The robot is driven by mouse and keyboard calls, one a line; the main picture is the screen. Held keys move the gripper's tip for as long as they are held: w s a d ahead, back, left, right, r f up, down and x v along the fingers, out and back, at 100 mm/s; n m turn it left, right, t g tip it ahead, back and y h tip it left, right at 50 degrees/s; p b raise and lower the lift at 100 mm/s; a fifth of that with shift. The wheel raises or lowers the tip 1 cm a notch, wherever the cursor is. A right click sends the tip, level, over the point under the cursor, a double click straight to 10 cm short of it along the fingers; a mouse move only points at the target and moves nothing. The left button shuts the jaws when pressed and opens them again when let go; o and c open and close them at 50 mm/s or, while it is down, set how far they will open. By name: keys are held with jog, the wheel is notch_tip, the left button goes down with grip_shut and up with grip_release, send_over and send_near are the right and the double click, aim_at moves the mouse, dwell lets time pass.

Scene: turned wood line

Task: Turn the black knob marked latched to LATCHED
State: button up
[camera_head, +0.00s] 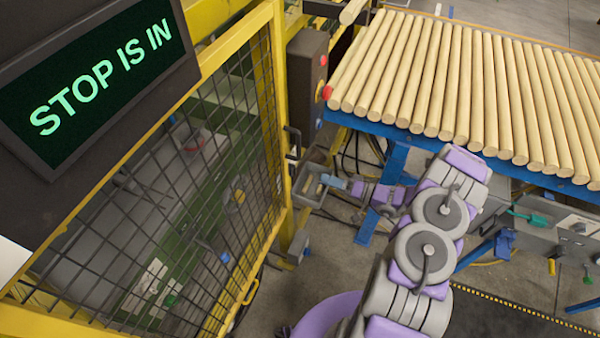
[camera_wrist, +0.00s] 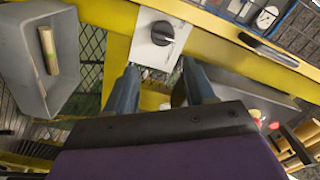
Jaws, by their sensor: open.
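The black knob (camera_wrist: 162,33) sits on a white plate (camera_wrist: 146,51) fixed to a yellow frame, at the top middle of the wrist view. Its label and exact setting are too small to read. My gripper (camera_wrist: 159,68) is open, with its two blue fingers apart and nothing between them. The fingertips show just below the knob in the picture, one toward each side, and appear clear of it. In the head view my gripper (camera_head: 333,183) is beside the yellow post, and I cannot make out the knob there.
A grey bin (camera_wrist: 67,88) holding a wooden piece is left of my gripper; the bin also shows in the head view (camera_head: 309,186). A yellow mesh gate (camera_head: 283,120) stands left. A sign (camera_head: 100,75) reads "STOP IS IN". Wooden rods (camera_head: 450,85) lie on a blue-framed table.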

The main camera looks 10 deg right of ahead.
aim_at(296, 173)
jog(key=x, duration=0.3)
jog(key=s+x, duration=0.1)
jog(key=x, duration=0.2)
jog(key=a+x, duration=0.1)
jog(key=x, duration=0.3)
jog(key=shift+s+b, duration=0.2)
jog(key=shift+b, duration=0.2)
jog(key=shift+a+r, duration=0.15)
jog(key=shift+r, duration=0.1)
jog(key=shift+w, duration=0.15)
jog(key=shift+w+d+f, duration=0.25)
jog(key=shift+w+d, duration=0.35)
jog(key=shift+s+a+r, duration=0.1)
jog(key=shift+a, duration=0.9)
jog(key=shift+c, duration=0.5)
jog(key=shift+a, duration=0.1)
jog(key=shift+c, duration=1.4)
jog(key=shift+d, duration=0.6)
jog(key=c, duration=0.4)
